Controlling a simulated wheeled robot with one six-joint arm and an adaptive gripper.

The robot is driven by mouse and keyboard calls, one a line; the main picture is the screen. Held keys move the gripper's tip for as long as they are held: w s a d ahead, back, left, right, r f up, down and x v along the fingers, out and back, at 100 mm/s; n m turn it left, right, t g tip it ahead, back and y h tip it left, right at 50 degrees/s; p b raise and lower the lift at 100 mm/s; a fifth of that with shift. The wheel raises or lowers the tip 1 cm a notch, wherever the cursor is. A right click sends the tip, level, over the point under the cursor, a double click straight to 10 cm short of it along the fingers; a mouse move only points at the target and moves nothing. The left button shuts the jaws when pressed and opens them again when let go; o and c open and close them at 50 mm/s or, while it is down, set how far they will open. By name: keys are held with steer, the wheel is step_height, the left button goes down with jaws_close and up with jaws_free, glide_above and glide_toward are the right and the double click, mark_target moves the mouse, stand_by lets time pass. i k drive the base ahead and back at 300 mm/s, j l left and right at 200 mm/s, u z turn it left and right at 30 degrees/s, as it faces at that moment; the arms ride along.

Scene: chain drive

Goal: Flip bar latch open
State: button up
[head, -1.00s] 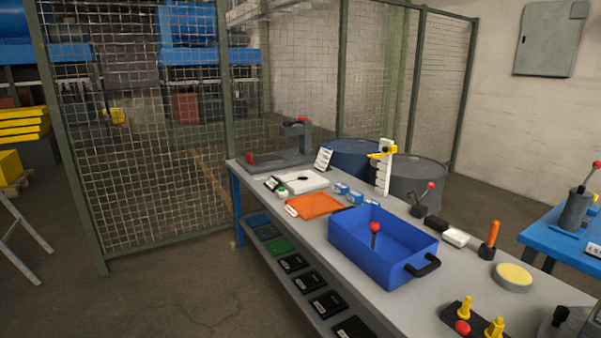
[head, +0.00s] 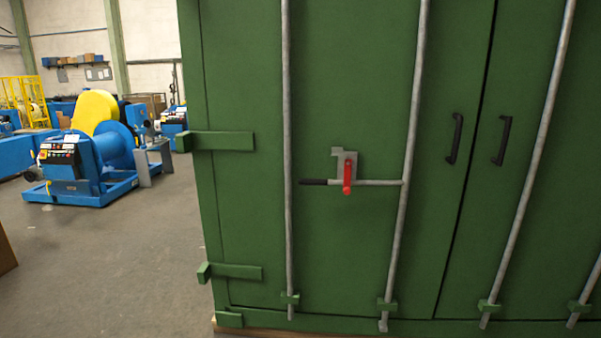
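A bar latch (head: 370,182) shows on a green double-door cabinet or container in the head view. It is a grey horizontal handle with a dark grip (head: 313,182) at its left end, joined on the right to a vertical locking bar (head: 406,170). A grey bracket (head: 343,158) with a red catch (head: 347,178) sits over the middle of the handle. The red catch hangs downward across the handle. My gripper is not in view.
The green doors (head: 350,80) fill the right side, with further vertical bars and two black pull handles (head: 456,138). Green hinges (head: 222,141) stick out at the left edge. Open floor (head: 130,250) lies left, with a blue and yellow machine (head: 95,145) beyond.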

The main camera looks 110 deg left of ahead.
mark_target(348, 163)
steer(key=u, duration=2.85)
